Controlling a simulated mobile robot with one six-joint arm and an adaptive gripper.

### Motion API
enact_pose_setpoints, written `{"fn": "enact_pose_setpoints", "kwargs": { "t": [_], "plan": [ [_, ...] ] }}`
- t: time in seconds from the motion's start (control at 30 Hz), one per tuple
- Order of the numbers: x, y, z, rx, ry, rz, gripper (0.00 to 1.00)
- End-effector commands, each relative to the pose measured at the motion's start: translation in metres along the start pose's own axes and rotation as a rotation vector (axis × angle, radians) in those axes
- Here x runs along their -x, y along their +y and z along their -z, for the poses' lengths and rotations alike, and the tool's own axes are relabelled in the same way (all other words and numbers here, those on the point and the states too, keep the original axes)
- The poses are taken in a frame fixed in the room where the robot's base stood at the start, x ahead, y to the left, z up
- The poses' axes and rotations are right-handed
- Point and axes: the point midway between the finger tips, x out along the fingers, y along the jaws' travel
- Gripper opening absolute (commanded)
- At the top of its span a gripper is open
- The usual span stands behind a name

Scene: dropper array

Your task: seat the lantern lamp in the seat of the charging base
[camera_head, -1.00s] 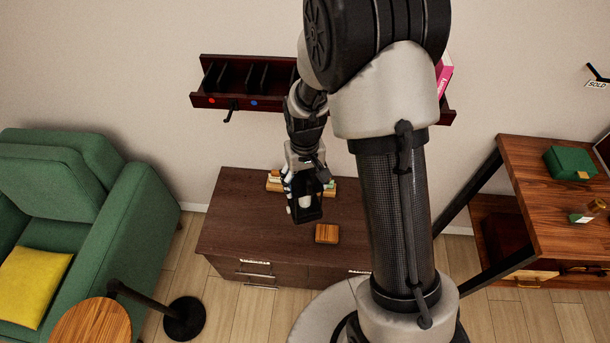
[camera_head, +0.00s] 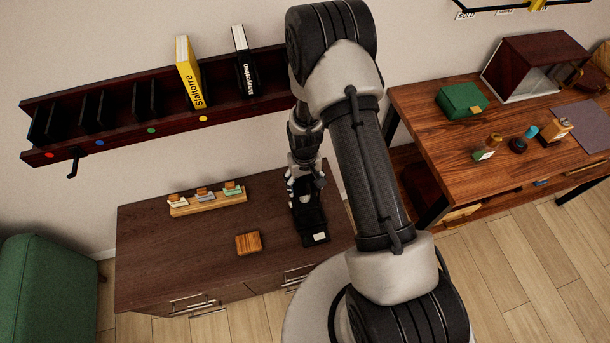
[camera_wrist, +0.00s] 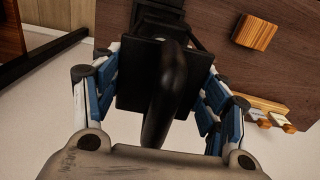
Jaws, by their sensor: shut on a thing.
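My gripper (camera_head: 304,180) is over the right part of the dark dresser, pointing down. It is shut on the lantern lamp (camera_head: 305,199), a black lamp with a pale middle. In the wrist view the lamp (camera_wrist: 130,95) fills the space between the blue-padded fingers, with a dark rounded part towards the camera. A black thing with a white label, which looks like the charging base (camera_head: 314,236), lies on the dresser just in front of the lamp. Its dark parts (camera_wrist: 163,14) show beyond the lamp in the wrist view. The lamp hides the seat, and I cannot tell whether they touch.
A small wooden block (camera_head: 248,243) and a wooden holder with several cards (camera_head: 207,203) stand on the dresser (camera_head: 150,250), left of the lamp. A wall shelf (camera_head: 120,137) with books hangs behind. A wooden table (camera_head: 420,110) with a green box (camera_head: 461,99) stands at right.

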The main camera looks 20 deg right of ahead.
Motion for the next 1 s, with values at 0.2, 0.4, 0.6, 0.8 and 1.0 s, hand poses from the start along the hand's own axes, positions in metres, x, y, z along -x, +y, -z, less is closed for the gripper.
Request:
{"fn": "enact_pose_setpoints", "kwargs": {
  "t": [0.2,0.4,0.6,0.8,1.0],
  "plan": [
    [-0.008,0.000,-0.001,0.000,0.002,0.000,0.00],
    [-0.008,0.000,-0.001,0.000,0.002,0.000,0.00],
    [-0.008,0.000,-0.001,0.000,0.002,0.000,0.00],
    [-0.015,0.000,-0.001,0.000,0.001,0.000,0.00],
    [-0.031,0.000,-0.001,0.000,0.001,0.000,0.00]
  ]
}}
